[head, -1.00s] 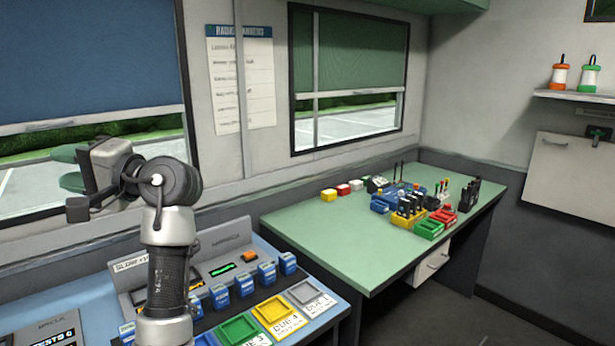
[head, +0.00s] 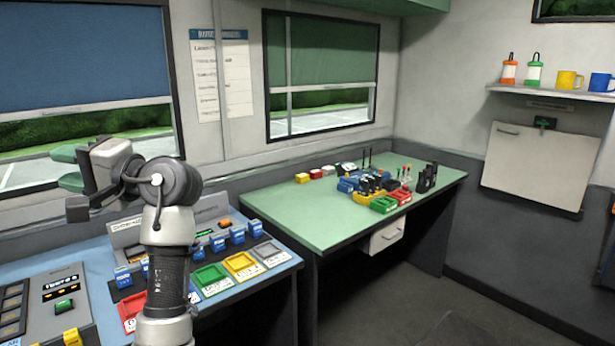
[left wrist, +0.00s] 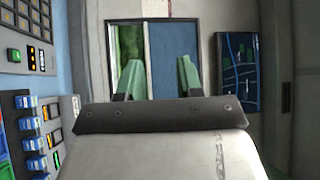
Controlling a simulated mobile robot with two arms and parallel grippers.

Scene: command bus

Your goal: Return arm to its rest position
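My left arm rises at the left of the head view, bent at the wrist. My left gripper (head: 68,168) points to the left, above the blue desk and in front of the window. Its two green fingers stand apart with nothing between them; they also show apart in the left wrist view (left wrist: 158,78). The gripper touches nothing that I can see. My right gripper is not in view.
Below the arm is a blue console desk (head: 90,258) with colored trays and several blue radios. A green table (head: 270,212) with radios and small bins stands beyond it. A shelf (head: 550,93) with lanterns and mugs hangs at right. The floor (head: 400,300) at front right looks clear.

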